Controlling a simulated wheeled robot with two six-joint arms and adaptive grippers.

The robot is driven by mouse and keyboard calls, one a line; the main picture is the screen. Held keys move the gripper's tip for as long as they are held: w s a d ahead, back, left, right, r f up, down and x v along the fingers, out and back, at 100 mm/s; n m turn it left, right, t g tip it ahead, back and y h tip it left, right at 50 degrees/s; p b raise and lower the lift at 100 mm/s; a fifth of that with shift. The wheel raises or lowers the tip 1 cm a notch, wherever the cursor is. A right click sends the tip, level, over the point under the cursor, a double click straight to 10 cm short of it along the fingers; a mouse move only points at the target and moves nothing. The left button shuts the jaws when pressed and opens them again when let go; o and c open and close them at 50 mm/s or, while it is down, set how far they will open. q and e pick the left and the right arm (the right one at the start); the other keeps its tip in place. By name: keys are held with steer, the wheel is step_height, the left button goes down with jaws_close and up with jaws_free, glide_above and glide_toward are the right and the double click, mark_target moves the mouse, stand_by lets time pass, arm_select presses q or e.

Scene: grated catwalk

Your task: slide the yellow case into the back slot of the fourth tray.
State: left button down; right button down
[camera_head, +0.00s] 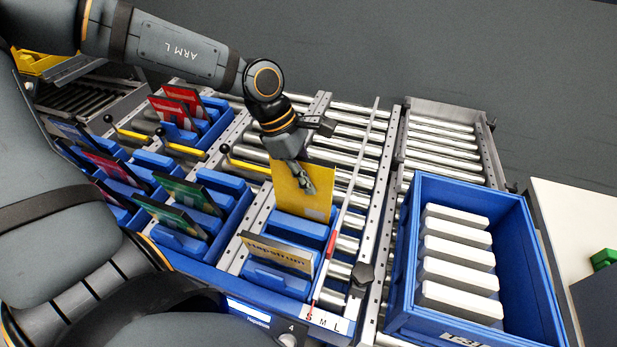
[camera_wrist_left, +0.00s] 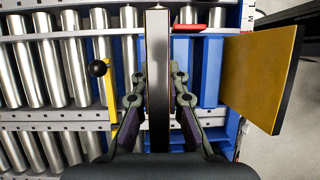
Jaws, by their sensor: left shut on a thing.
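The yellow case (camera_head: 290,190) is held upright in my left gripper (camera_head: 300,172), which is shut on it. In the left wrist view the case (camera_wrist_left: 158,80) shows edge-on between the two fingers (camera_wrist_left: 158,100). The blue tray at the right end of the row, which I take as the fourth tray (camera_head: 262,292), lies below and in front of the case. Another yellow case (camera_head: 277,254) stands tilted in its front part and shows in the left wrist view (camera_wrist_left: 262,75). The held case's lower edge is at the tray's back part; I cannot tell whether it is inside the slot.
Other blue trays to the left hold green cases (camera_head: 188,195), red cases (camera_head: 182,104) and pink cases. A yellow lever (camera_head: 245,165) is left of my gripper. A blue crate (camera_head: 404,290) with several white boxes stands right. Bare rollers (camera_head: 345,140) lie behind.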

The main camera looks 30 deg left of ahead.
arm_select(q)
steer(key=shift+f+b, duration=2.6)
steer(key=shift+f, duration=0.2)
steer(key=c, duration=1.3)
jaws_free()
steer(key=o, duration=0.4)
steer(key=shift+r, duration=0.2)
steer(key=shift+r+p, duration=3)
steer(key=shift+r, duration=0.9)
